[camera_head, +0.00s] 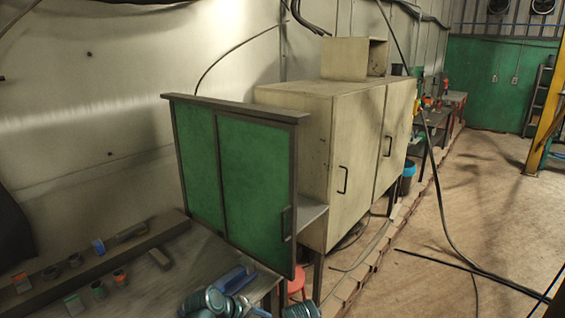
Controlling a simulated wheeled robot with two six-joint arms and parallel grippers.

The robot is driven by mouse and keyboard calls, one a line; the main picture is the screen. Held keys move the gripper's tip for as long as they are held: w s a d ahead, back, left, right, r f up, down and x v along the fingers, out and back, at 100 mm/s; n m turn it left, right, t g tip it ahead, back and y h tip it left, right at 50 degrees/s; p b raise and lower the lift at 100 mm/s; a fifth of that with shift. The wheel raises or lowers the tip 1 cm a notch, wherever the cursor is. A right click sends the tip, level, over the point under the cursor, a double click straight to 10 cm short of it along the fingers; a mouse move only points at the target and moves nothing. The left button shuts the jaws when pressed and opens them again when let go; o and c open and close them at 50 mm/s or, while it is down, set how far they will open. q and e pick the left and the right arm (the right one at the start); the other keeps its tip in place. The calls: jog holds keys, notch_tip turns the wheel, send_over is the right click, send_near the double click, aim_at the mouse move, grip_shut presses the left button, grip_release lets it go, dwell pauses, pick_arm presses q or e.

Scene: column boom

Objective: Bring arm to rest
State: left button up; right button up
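Neither my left gripper nor my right gripper shows in the head view. No arm of mine can be made out for sure, so I cannot see whether an arm is at rest or whether a gripper holds anything.
A workbench (195,262) with small parts and a blue object (235,279) stands at lower left. Round teal-grey objects (205,301) lie at the bottom edge. A green panel (257,190) and beige cabinets (355,140) stand behind. Dark cables cross the open floor (490,200) at right.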

pick_arm(q)
jog(key=s+a+f+m+g+y, duration=0.45)
jog(key=s+a+m, duration=0.2)
jog(key=a, duration=0.35)
jog(key=s+d+m+g+y, duration=0.1)
jog(key=s+d+m, duration=0.4)
jog(key=d, duration=0.5)
jog(key=shift+s+d+y, duration=0.25)
jog(key=shift+s+y, duration=0.45)
jog(key=shift+y, duration=0.15)
jog(key=shift+a+f, duration=0.1)
jog(key=shift+a, duration=0.05)
